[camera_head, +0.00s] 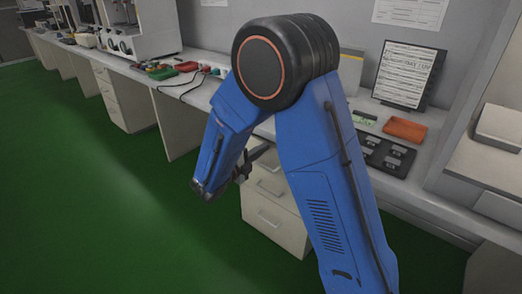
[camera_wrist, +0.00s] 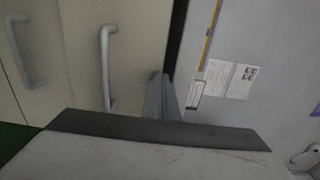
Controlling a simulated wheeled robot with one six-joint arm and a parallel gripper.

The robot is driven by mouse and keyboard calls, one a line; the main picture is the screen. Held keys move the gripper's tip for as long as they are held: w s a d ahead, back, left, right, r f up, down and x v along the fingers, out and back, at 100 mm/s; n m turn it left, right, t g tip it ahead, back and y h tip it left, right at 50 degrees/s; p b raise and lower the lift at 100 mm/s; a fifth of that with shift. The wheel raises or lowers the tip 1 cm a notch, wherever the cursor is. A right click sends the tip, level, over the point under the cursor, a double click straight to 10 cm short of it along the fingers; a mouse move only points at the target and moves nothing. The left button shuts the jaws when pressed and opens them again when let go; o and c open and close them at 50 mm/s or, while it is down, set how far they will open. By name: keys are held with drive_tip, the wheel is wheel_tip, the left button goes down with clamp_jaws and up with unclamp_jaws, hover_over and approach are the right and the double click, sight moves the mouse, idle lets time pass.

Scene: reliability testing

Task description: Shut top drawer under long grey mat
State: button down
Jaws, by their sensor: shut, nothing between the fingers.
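My gripper (camera_head: 251,160) is shut and empty, in front of the upper part of a pale drawer unit (camera_head: 275,222) under the bench. In the wrist view its closed fingers (camera_wrist: 162,92) point toward the unit near its top edge. Two drawer fronts with grey bar handles, one nearer (camera_wrist: 105,70) and one at the left (camera_wrist: 24,50), show there turned sideways. My blue arm hides much of the top drawer in the head view, so I cannot tell how far out it stands. I cannot make out the long grey mat.
The long bench (camera_head: 205,88) carries red and green parts at left, and an orange tray (camera_head: 404,130), a black panel (camera_head: 388,157) and a framed sheet (camera_head: 409,74) at right. Another drawer unit (camera_head: 124,98) stands farther left. The green floor (camera_head: 95,200) in front is clear.

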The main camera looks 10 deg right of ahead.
drive_tip(key=x, duration=0.4)
drive_tip(key=shift+d, duration=0.1)
drive_tip(key=shift+w, duration=0.1)
drive_tip(key=shift+d+r, duration=0.1)
